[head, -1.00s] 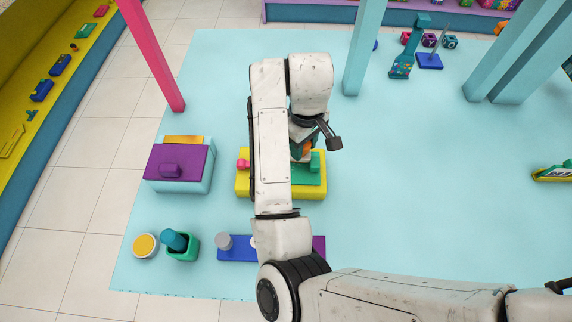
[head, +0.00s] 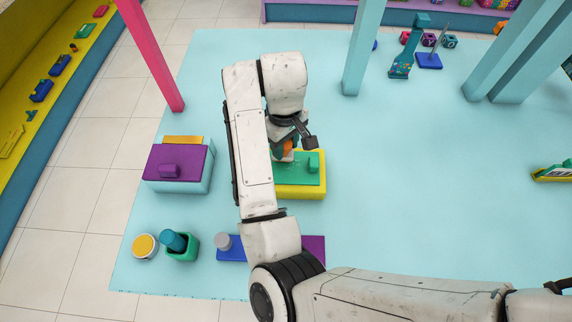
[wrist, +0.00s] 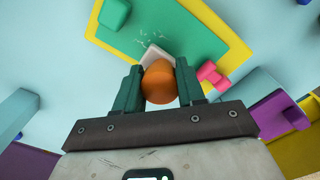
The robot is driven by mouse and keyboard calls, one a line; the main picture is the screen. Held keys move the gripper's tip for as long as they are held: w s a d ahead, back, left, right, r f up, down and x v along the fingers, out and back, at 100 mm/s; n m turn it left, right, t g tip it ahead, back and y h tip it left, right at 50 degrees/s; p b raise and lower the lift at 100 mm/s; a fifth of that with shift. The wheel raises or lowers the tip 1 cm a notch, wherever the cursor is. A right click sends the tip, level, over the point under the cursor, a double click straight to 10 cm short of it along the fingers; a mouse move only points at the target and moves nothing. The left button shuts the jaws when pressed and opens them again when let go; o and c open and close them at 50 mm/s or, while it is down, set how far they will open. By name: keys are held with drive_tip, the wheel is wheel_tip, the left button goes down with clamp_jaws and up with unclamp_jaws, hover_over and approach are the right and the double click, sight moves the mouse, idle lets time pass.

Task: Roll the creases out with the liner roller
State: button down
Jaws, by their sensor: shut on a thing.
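My gripper (wrist: 159,88) has teal fingers shut on the orange handle (wrist: 159,82) of the liner roller. A pale end of the roller (wrist: 154,55) shows beyond the handle, over the green sheet. The green sheet (head: 297,174) lies on a yellow board (head: 300,190); it also shows in the wrist view (wrist: 130,40). Whitish crease marks show on the sheet near the roller in the wrist view. A green block (head: 312,162) sits at the sheet's right side, and a pink knob (wrist: 211,74) is at the opposite edge. Whether the roller touches the sheet is unclear.
A purple-topped box (head: 178,163) stands left of the board. In front are a yellow-topped tin (head: 145,246), a green cup (head: 184,250) holding a teal item, and a grey cylinder (head: 223,241) on a blue base. A pink post (head: 152,55) stands behind.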

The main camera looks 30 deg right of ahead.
drive_tip(key=shift+s+d+f, duration=0.1)
drive_tip(key=shift+s+d, duration=0.65)
drive_tip(key=shift+d, duration=0.25)
drive_tip(key=shift+s+d, duration=0.75)
drive_tip(key=shift+d, duration=0.25)
drive_tip(key=shift+w+a, duration=0.75)
drive_tip(key=shift+a, duration=0.25)
drive_tip(key=shift+w+a, duration=0.75)
drive_tip(key=shift+a, duration=0.25)
drive_tip(key=shift+s+d, duration=0.75)
drive_tip(key=shift+d, duration=0.25)
drive_tip(key=shift+r, duration=0.3)
